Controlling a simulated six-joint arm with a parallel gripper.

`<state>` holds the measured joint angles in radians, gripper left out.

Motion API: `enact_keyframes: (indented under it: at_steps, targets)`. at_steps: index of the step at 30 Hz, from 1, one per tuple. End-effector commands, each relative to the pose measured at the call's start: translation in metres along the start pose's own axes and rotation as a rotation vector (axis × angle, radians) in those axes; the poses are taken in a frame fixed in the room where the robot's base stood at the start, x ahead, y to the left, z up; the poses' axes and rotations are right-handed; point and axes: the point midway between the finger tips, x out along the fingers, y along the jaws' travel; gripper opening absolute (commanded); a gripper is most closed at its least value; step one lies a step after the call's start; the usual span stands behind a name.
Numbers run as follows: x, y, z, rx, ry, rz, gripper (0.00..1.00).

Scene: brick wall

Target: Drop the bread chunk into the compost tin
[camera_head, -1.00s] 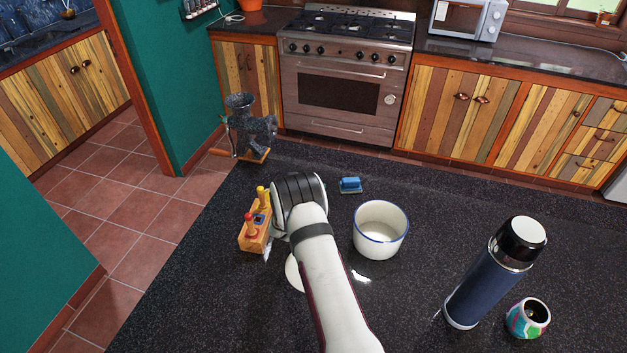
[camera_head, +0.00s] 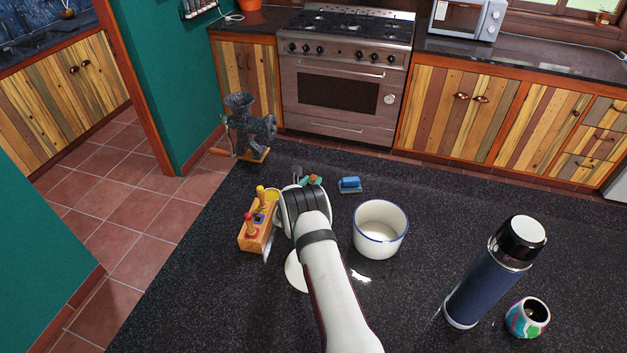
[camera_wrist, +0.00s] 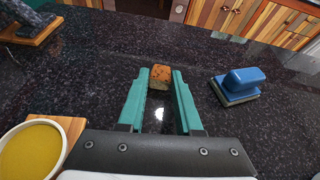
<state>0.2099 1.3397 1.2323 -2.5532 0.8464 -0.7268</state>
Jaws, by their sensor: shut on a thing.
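The bread chunk (camera_wrist: 160,77), a small brownish-orange block, is between the tips of my gripper's teal fingers in the wrist view. My gripper (camera_wrist: 160,84) is shut on it and holds it over the dark counter. In the head view my gripper's fingertips (camera_head: 312,180) show just beyond my wrist, left of a white tin with a blue rim (camera_head: 380,231), which I take to be the compost tin. The tin stands upright and open, with its pale inside showing. The gripper is apart from it. The tin is not in the wrist view.
A blue-handled brush or scrubber (camera_head: 350,185) lies behind the tin. A wooden block with red and yellow knobs (camera_head: 257,232) and a yellow round container (camera_wrist: 32,150) are to the left.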

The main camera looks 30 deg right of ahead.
Motion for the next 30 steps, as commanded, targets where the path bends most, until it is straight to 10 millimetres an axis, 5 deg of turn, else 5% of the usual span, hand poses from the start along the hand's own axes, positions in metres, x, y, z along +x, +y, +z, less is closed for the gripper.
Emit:
enact_keyframes:
  at_steps: [7, 18, 30]
  targets:
    - [-0.004, 0.0, 0.01, 0.0, -0.001, 0.0, 0.0]
    - [-0.036, -0.006, 0.088, 0.001, -0.002, 0.0, 0.0]
    - [-0.04, -0.01, 0.093, 0.008, 0.001, -0.012, 0.0]
